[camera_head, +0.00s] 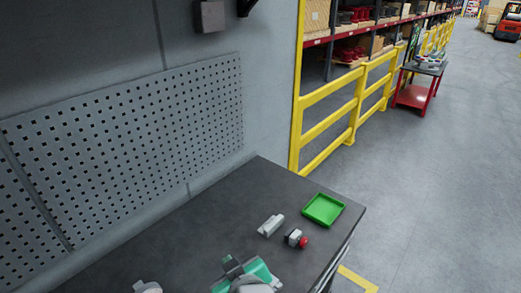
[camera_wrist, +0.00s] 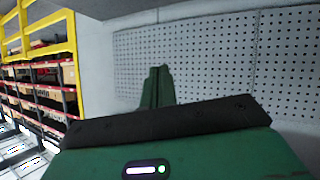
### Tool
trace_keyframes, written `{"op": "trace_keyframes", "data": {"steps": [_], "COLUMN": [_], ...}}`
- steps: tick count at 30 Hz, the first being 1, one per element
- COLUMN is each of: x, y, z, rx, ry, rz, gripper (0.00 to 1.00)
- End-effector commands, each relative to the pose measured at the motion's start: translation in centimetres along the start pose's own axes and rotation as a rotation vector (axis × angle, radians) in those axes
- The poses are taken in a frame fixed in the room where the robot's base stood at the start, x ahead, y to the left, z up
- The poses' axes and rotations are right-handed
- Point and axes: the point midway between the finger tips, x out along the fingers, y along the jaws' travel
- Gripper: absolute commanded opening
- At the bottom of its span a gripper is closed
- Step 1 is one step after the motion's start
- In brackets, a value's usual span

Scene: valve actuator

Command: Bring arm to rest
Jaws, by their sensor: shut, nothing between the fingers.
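My gripper (camera_wrist: 158,86) shows in the wrist view as two green fingers held together, with nothing between them. They point toward the pegboard wall, with a dark band and the green gripper body in front. In the head view, green and dark parts of my gripper (camera_head: 231,265) show at the bottom edge, over the workbench (camera_head: 185,240). It is apart from the small objects on the bench. Part of my arm is cut off by the lower frame edge.
A green tray (camera_head: 323,209) lies near the bench's right corner. Beside it are a pale grey block (camera_head: 271,225) and a small box with a red button (camera_head: 298,238). The pegboard (camera_head: 140,140) stands behind.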

Motion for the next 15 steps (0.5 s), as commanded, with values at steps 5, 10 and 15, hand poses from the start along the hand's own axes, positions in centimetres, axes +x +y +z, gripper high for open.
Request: {"op": "trace_keyframes", "data": {"steps": [5,10,15], "x": [-9.7,-21.3,-32.4], "y": [4.7,6.9,7.0], "z": [-13.4,-23.3,-29.4], "rx": [0.049,0.11,0.161], "ry": [0.273,0.576,0.856], "rz": [0.253,0.442,0.561], "gripper": [0.0,0.0,0.0]}}
